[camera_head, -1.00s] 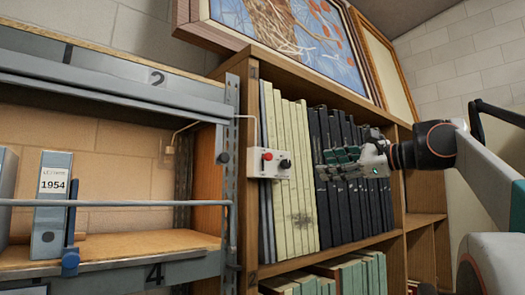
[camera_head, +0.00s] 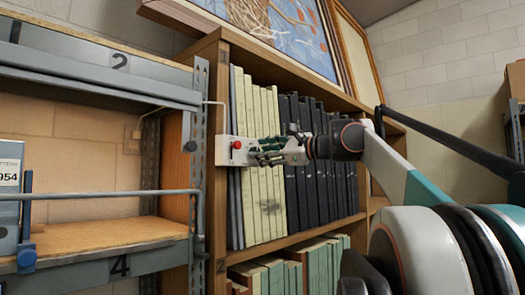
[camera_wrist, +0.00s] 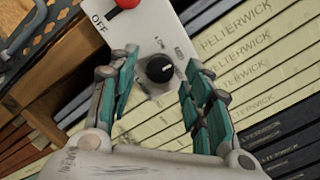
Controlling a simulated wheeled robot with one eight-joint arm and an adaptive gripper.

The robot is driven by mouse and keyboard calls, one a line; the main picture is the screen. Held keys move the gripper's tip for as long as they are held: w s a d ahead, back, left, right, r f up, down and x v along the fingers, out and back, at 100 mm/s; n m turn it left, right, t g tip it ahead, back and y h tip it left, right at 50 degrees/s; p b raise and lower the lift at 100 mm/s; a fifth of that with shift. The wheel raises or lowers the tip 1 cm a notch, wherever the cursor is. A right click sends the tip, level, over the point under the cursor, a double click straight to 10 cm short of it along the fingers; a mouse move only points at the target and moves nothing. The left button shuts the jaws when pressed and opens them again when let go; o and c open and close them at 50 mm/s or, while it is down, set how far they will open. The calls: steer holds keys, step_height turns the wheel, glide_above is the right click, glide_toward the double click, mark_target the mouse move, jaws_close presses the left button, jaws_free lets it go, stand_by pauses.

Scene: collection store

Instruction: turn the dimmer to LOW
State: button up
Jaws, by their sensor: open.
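The dimmer is a round black knob (camera_wrist: 159,68) on a white control box (camera_head: 223,152) fixed to the bookcase's upright. In the wrist view, a light pointer mark on the knob faces up and to the right, and the small lettering above it is too blurred to read surely. My gripper (camera_head: 272,152) is at the box from the right and hides the knob in the head view. In the wrist view my gripper (camera_wrist: 161,76) is open, its teal-padded fingers on either side of the knob, with gaps between pads and knob. Contact is not visible.
A red control (camera_head: 237,145) sits on the same box, beside an OFF label (camera_wrist: 99,22). Cream volumes (camera_head: 262,200) and dark volumes (camera_head: 315,180) stand close behind my fingers. A grey metal rack (camera_head: 100,195) stands left.

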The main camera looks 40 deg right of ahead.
steer(key=shift+w, duration=0.3)
jaws_close()
steer(key=shift+n, duration=0.4)
steer(key=n+p, duration=0.2)
steer(key=n, duration=0.3)
steer(key=n+g+h+p, duration=0.1)
steer(key=n+p, duration=0.1)
steer(key=n, duration=0.3)
steer(key=shift+a+r+p, duration=0.15)
steer(key=shift+p, duration=0.2)
steer(key=shift+n, duration=0.3)
